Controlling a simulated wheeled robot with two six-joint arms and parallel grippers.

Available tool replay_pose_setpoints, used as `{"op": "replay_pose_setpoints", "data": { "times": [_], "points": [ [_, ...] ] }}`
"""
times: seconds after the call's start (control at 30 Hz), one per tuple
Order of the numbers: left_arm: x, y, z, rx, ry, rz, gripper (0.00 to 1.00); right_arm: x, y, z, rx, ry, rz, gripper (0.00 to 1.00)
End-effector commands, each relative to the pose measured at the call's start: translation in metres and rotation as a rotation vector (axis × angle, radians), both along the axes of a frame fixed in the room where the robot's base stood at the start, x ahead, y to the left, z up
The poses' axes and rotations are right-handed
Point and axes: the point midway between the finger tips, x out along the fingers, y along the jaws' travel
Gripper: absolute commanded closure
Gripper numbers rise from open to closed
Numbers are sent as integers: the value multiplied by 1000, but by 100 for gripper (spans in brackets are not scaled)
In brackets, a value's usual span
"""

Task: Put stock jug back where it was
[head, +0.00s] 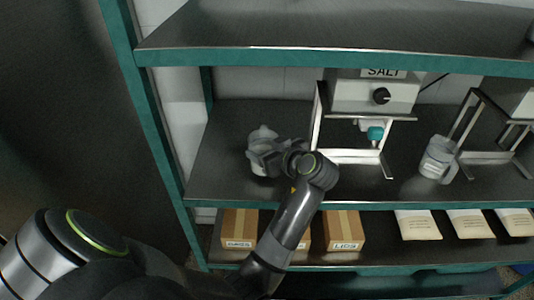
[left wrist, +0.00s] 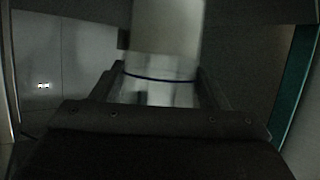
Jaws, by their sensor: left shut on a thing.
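A pale translucent jug (head: 260,138) stands upright at the left of the middle steel shelf, at or just above its surface; I cannot tell which. My left gripper (head: 270,156) is shut on it from the front right and hides part of it. In the left wrist view the jug (left wrist: 162,50) rises between the two fingers (left wrist: 160,92), with a dark blue line around it. A second clear jug with a handle (head: 438,159) stands on the same shelf at the right. My right gripper is not in view.
A dispenser marked SALT (head: 374,94) stands on a metal frame right of my gripper. Another frame (head: 488,130) is further right. An upper shelf (head: 330,28) hangs above. Cardboard boxes (head: 344,229) and white packets (head: 418,225) lie below. A teal post (head: 150,120) bounds the left side.

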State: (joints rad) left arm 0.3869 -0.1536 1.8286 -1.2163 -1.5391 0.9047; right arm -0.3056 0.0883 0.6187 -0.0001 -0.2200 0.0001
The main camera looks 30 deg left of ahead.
Motion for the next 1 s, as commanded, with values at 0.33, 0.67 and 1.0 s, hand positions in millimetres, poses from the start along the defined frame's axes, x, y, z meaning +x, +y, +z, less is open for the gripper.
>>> {"op": "replay_pose_setpoints", "data": {
  "times": [0.33, 0.67, 1.0],
  "points": [
    [0, 0, -20, 1, -4, -2, 70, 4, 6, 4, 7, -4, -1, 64],
    [0, 0, -23, 0, -1, -2, 11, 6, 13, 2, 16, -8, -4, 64],
    [0, 0, -21, 0, -1, -2, 10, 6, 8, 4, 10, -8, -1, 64]
  ]
}}
